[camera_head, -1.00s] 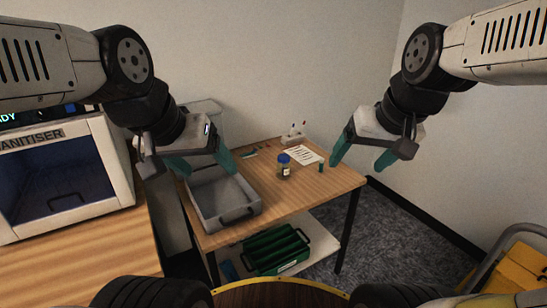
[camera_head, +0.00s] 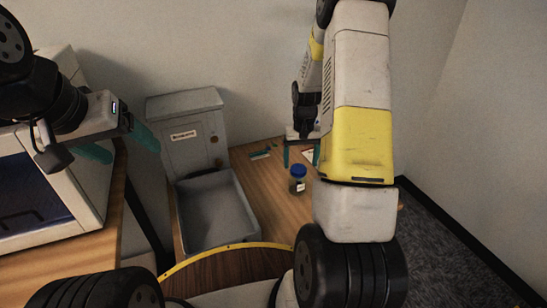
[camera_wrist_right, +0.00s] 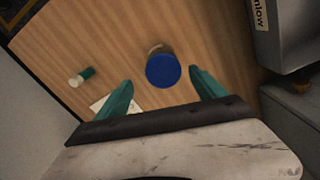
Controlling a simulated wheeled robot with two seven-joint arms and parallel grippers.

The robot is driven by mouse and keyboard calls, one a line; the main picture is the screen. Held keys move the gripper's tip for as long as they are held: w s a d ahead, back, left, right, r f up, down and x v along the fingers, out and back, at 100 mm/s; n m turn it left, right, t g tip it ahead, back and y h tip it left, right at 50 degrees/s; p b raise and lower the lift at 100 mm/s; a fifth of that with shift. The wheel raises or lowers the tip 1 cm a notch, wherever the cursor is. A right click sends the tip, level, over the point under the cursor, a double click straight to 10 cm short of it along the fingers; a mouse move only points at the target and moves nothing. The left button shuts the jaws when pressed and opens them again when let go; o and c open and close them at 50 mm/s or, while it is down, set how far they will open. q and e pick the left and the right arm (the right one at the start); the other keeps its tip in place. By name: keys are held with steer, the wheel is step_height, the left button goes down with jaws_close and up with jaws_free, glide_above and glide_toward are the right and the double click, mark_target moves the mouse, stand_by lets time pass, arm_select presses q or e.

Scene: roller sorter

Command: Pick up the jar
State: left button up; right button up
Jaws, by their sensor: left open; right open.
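The jar (camera_head: 298,180) has a blue lid and a pale label and stands upright on the wooden table (camera_head: 262,203). In the right wrist view the jar's blue lid (camera_wrist_right: 163,70) shows from above, between and beyond the two teal fingertips, apart from both. My right gripper (camera_wrist_right: 160,82) is open and empty; in the head view it (camera_head: 302,153) is behind the jar, partly hidden by my right arm. My left gripper (camera_head: 122,148) is open and empty at the left, in front of the white box, away from the jar.
A grey tray (camera_head: 245,213) lies left of the jar, in front of a grey labelled machine (camera_head: 190,135). A small green-and-white vial (camera_wrist_right: 82,77) and a white paper (camera_wrist_right: 110,107) lie near the jar. A white sanitiser box (camera_head: 95,185) stands at the left.

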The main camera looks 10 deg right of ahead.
mark_target(298, 178)
steer(key=f, duration=0.8)
steer(key=shift+s+a+f, duration=0.1)
steer(key=shift+s+a, duration=0.05)
steer(key=shift+a, duration=0.2)
steer(key=c, duration=1.6)
